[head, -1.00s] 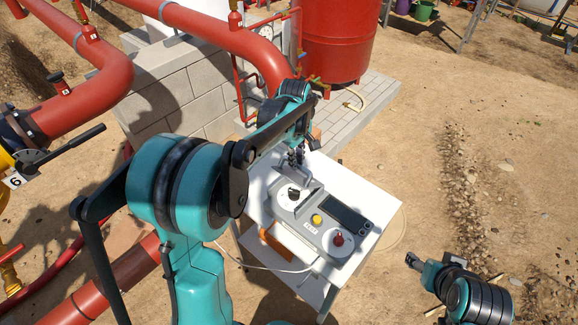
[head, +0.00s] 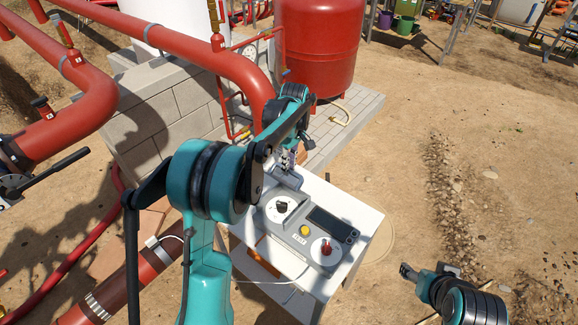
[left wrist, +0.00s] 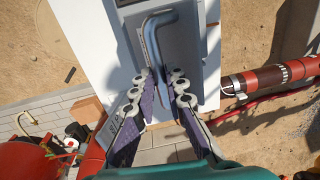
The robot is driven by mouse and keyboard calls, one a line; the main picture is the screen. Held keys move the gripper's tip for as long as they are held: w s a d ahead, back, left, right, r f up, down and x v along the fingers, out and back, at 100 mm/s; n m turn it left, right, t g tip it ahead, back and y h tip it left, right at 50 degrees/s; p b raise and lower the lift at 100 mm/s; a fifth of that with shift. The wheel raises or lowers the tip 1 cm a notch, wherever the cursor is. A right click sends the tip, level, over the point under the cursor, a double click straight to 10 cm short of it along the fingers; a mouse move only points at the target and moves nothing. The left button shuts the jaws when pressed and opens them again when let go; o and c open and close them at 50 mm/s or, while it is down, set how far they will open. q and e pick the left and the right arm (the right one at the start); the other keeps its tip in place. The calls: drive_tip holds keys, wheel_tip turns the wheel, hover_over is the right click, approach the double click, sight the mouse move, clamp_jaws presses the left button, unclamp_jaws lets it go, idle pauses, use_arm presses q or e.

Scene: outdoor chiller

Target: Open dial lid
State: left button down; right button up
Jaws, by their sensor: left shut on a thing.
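The grey control box (head: 270,234) lies on a white table. A black dial (head: 282,207) on a white disc shows uncovered at its far left end. The grey lid (head: 287,179) is swung back behind the dial, partly hidden by my left gripper (head: 288,160). In the left wrist view, the fingers of my left gripper (left wrist: 166,82) are shut on the bent grey lid handle (left wrist: 150,40). My right gripper (head: 407,271) hangs over bare ground at the lower right, apart from the table; its jaws are too small to read.
The box also carries a red knob (head: 326,248), a yellow button (head: 304,230) and a dark screen (head: 329,224). The white table (head: 368,222) is small. Red pipes (head: 190,40), a block wall (head: 185,110) and a red tank (head: 318,45) stand behind and left. Open ground lies right.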

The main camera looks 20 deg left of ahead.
use_arm(q)
drive_tip(key=shift+d+f, duration=0.1)
idle(0.6)
drive_tip(key=c, duration=1.8)
unclamp_jaws()
drive_tip(key=shift+c, duration=0.2)
drive_tip(key=o, duration=0.3)
drive_tip(key=shift+w, duration=0.15)
drive_tip(key=shift+r, duration=0.2)
wheel_tip(320, 180, up, 12)
drive_tip(key=w, duration=0.1)
drive_tip(key=shift+d+f, duration=0.2)
drive_tip(key=shift+f, duration=0.05)
